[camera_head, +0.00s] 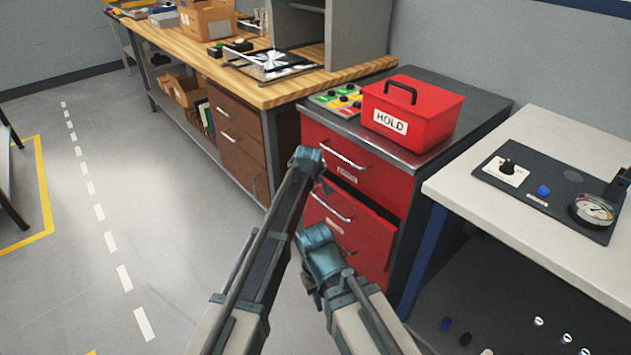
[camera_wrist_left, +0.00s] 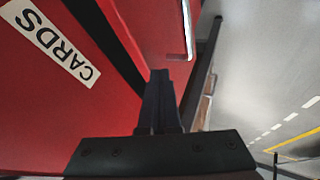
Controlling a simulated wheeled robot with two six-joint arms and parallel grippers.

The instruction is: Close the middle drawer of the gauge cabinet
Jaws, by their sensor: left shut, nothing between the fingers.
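The red gauge cabinet (camera_head: 388,170) stands right of centre in the head view. Its middle drawer (camera_head: 368,226) stands a little out, with a dark gap under the upper drawer (camera_head: 372,176). My left gripper (camera_head: 326,187) is in front of the cabinet near that gap, mostly hidden behind its own wrist. In the left wrist view its fingers (camera_wrist_left: 160,100) are shut and empty, close to the red fronts. A CARDS label (camera_wrist_left: 48,40) and a silver handle (camera_wrist_left: 187,30) show there; contact is unclear. My right arm rises below the left wrist, its fingers not discernible.
A red HOLD box (camera_head: 412,112) and a colored button panel (camera_head: 338,99) sit on the cabinet top. A wooden workbench (camera_head: 290,92) stands to the left, a pale table (camera_head: 540,205) with a gauge to the right.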

